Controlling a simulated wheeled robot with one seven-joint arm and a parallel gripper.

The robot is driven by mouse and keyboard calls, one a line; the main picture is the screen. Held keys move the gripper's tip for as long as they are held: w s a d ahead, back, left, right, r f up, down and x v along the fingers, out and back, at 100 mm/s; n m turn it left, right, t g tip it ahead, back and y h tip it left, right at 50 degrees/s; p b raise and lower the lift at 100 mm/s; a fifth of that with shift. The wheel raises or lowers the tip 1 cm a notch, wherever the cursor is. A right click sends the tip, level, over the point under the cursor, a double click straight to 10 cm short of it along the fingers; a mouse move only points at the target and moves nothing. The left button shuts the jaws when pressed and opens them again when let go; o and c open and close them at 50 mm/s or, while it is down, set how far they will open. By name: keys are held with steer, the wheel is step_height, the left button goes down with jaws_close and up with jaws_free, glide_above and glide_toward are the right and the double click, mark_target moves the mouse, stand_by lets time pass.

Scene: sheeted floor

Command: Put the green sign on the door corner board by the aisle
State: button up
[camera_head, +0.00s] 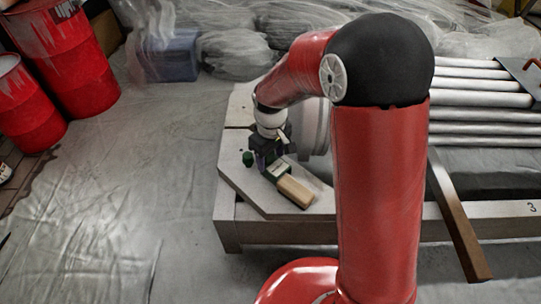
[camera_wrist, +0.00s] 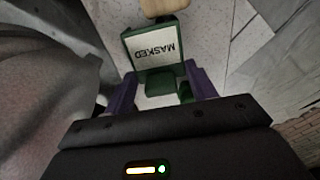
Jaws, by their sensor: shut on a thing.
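The green sign (camera_wrist: 155,46) has a pale face reading "MASKED" and a green foot. In the wrist view its foot is between the two purple fingers of my gripper (camera_wrist: 160,90), which is shut on it. In the head view the sign (camera_head: 279,171) is small and low over the pale, cut-corner board (camera_head: 240,190), beside my gripper (camera_head: 267,163). I cannot tell whether the sign touches the board.
A small green knob-like item (camera_head: 248,158) stands on the board, left of my gripper. A pale round object (camera_head: 314,126) is close on the right. Pale bars (camera_head: 475,99) lie farther right. Red drums (camera_head: 66,57) stand at far left. The sheeted floor (camera_head: 120,210) at left is clear.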

steer(key=shift+f, duration=0.15)
steer(key=o, duration=1)
steer(key=shift+o, duration=0.2)
step_height(320, 180, up, 12)
steer(key=r+p, duration=0.1)
steer(key=p, duration=0.1)
steer(key=s+d+r+m+t, duration=0.2)
steer(key=s+d+r+m, duration=0.2)
steer(key=s+d, duration=0.3)
steer(key=s+d+r+m+t, duration=0.3)
steer(key=s+d, duration=0.4)
steer(key=s, duration=0.6)
steer(key=shift+r+m+t, duration=0.3)
steer(key=shift+r+m, duration=0.6)
steer(key=shift+r, duration=0.05)
steer(key=shift+d+r, duration=0.1)
